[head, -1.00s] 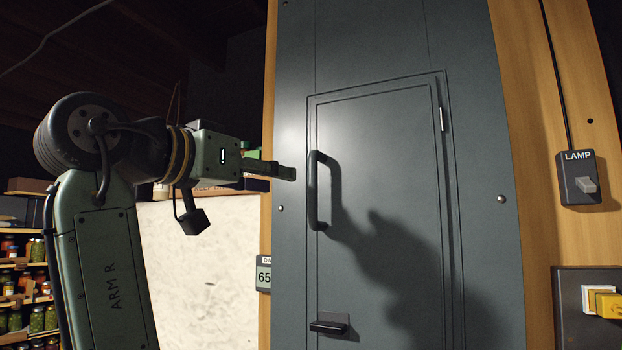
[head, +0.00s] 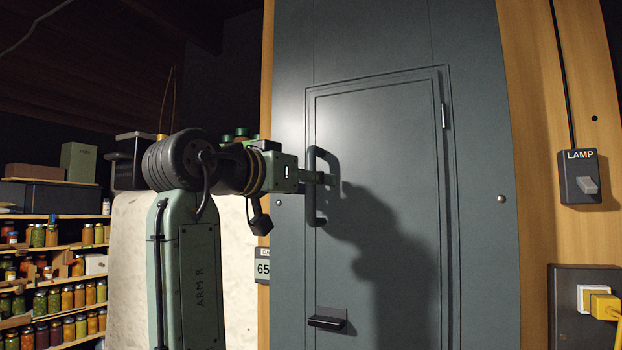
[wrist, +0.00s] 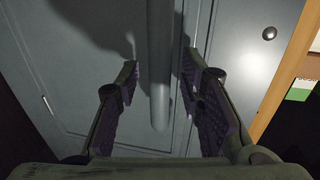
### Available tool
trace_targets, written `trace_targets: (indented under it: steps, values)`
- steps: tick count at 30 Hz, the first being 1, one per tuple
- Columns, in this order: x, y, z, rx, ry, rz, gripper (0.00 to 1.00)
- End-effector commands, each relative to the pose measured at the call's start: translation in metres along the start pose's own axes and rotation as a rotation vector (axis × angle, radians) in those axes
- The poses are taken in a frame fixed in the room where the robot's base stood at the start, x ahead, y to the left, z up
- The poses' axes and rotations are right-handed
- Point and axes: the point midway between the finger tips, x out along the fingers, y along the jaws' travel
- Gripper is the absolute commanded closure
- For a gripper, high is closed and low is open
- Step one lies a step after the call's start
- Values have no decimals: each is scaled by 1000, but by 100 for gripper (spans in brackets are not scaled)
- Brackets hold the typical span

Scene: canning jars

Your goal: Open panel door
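The grey panel door (head: 390,130) is shut in its frame, with a hinge (head: 443,116) on its right edge. A dark upright bar handle (head: 312,205) is on its left side. My gripper (head: 326,178) is at the handle, level with its middle. In the wrist view the handle (wrist: 160,50) runs between the two fingers of my gripper (wrist: 160,75). The fingers are spread, with a gap showing on each side of the bar. A small dark latch-like block (head: 327,320) sits low on the door's left side.
A lamp switch (head: 580,178) and a yellow plug (head: 600,304) are on the wooden wall to the right. A small display (head: 262,267) reading 65 is left of the door. Shelves of jars (head: 60,290) stand at far left.

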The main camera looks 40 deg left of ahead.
Motion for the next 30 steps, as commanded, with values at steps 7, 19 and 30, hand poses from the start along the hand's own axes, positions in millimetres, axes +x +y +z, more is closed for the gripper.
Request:
trace_targets:
  steps: [7, 19, 30]
  values:
    - [0, 0, 0, 0, 0, 0, 76]
    - [0, 0, 0, 0, 0, 0, 100]
    - [0, 0, 0, 0, 0, 0, 100]
